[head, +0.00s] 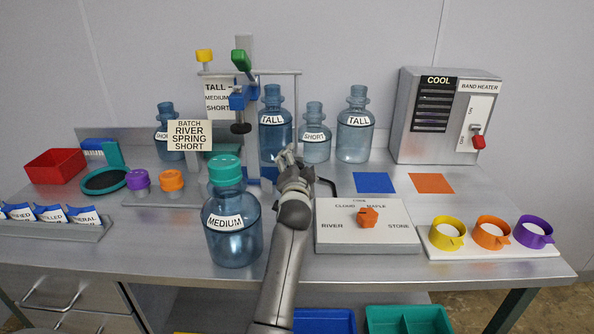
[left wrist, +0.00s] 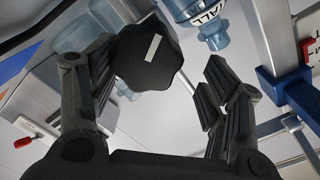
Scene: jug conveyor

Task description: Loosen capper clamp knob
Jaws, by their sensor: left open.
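A black lobed knob (left wrist: 150,55) with a white mark on its face shows in the left wrist view. My left gripper (left wrist: 160,90) is open there, with the knob between its spread fingers, nearer the left finger. I cannot tell whether they touch. The stand has a blue carriage (head: 238,99), a green handle (head: 241,61) and a black piece (head: 240,128) below. My right gripper is not in view.
A MEDIUM jug (head: 233,225) with a green cap stands close left of my forearm. A selector panel (head: 330,240) with an orange knob (head: 368,217) lies to the right. Other jugs (head: 355,130) stand behind. A band heater (head: 445,115) stands back right.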

